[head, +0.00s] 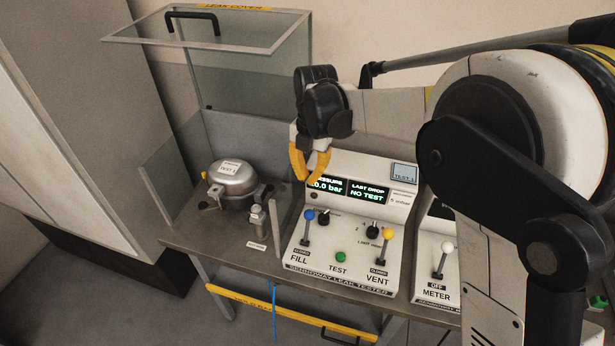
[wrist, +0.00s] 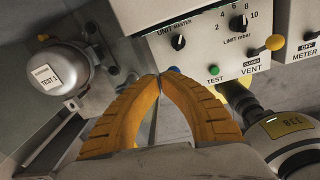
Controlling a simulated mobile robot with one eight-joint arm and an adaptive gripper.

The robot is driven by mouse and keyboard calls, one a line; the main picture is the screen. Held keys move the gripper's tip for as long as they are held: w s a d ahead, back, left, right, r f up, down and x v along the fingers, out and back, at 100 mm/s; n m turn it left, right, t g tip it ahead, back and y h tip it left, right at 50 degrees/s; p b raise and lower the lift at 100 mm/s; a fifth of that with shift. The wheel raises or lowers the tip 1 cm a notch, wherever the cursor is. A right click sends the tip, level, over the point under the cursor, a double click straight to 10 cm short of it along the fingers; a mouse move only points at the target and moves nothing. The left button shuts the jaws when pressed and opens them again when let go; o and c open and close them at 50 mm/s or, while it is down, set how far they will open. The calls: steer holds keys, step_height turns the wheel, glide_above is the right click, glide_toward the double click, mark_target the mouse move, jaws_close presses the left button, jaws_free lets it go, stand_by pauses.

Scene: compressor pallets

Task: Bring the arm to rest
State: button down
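My gripper (head: 308,180) hangs above the bench, in front of the upper left of the leak tester panel. Its two yellow fingers curve inward and meet at the tips in the wrist view (wrist: 159,77). It looks shut, with nothing held between the fingers. In the head view my arm reaches in from the right and is bent, with the gripper pointing down. A silver compressor (head: 232,180) labelled TEST 1 sits on the bench to the left, apart from the gripper; it also shows at the left of the wrist view (wrist: 62,70).
The leak tester (head: 340,259) has a blue-knobbed FILL lever, a yellow-knobbed VENT lever and a green TEST button. Its display reads 0.0 bar and NO TEST. The clear leak cover (head: 240,75) stands raised behind. A meter unit (head: 437,285) is at right.

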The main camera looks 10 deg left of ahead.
steer(key=s+d+r+m+t+b, duration=0.15)
steer(key=s+d+r+m, duration=0.25)
steer(key=d+m, duration=0.45)
steer(key=s+d+r+m+t+b, duration=0.15)
steer(key=s+d+r+m, duration=0.25)
steer(key=d+m, duration=0.45)
steer(key=s+d+f+m+t+b, duration=0.2)
steer(key=s+d+f+m+t, duration=0.2)
steer(key=s+d+m, duration=0.8)
steer(key=d+m, duration=0.2)
steer(key=m, duration=0.2)
steer(key=shift+s+d+h, duration=0.15)
steer(key=shift+s+h, duration=0.15)
steer(key=shift+s, duration=0.05)
